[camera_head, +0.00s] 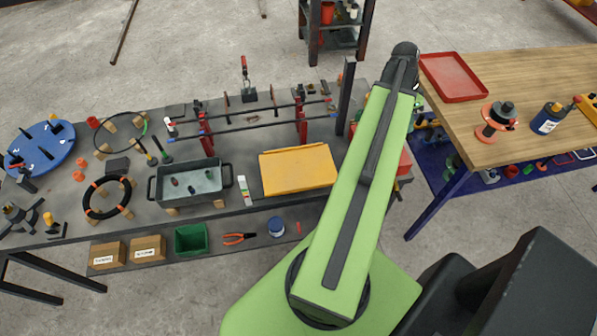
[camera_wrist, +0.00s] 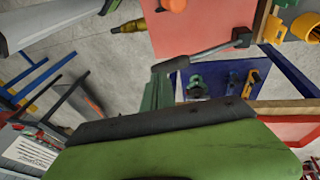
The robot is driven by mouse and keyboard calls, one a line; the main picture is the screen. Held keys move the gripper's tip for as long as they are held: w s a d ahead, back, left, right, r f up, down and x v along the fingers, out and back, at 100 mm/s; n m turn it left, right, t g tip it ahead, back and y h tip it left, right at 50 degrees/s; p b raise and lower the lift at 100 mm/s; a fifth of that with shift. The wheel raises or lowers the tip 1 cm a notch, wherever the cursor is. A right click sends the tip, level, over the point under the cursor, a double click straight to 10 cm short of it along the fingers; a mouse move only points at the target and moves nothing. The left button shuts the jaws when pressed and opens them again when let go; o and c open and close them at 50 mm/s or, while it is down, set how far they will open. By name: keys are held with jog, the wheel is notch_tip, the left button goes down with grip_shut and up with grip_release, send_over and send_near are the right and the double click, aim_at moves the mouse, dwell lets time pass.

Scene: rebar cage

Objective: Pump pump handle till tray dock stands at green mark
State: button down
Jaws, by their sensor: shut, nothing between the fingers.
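A grey lever (camera_wrist: 205,52) with a dark block at its end lies across a red surface (camera_wrist: 185,32) in the wrist view; it may be the pump handle. Its lower end meets a dark green part (camera_wrist: 157,92), partly hidden by my green and black arm body. In the head view my green arm reaches up and right and covers most of a red block (camera_head: 404,163). My gripper is hidden behind the arm, and I cannot make out its fingers in the wrist view. I cannot identify the tray dock or its green mark with certainty.
A grey workbench (camera_head: 265,213) at the left holds a yellow tray (camera_head: 298,169), a grey bin (camera_head: 190,183) and a bar rack (camera_head: 302,120). A wooden table (camera_head: 535,75) at the right holds a red tray (camera_head: 453,77). Bare floor shows between the bench and table legs.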

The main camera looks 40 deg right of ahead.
aim_at(407, 139)
jog(key=shift+s+a+f+b, duration=0.15)
jog(key=shift+s+f+b, duration=0.15)
jog(key=shift+f+b, duration=0.35)
jog(key=shift+s+a+f+b, duration=0.2)
jog(key=shift+s+f+b, duration=0.05)
jog(key=shift+f+b, duration=0.35)
jog(key=shift+s+a+f+b, duration=0.15)
jog(key=shift+s+f+b, duration=0.1)
jog(key=shift+f+b, duration=0.4)
jog(key=shift+s+a+f+b, duration=0.1)
jog(key=shift+s+f+b, duration=0.1)
jog(key=shift+f+b, duration=0.45)
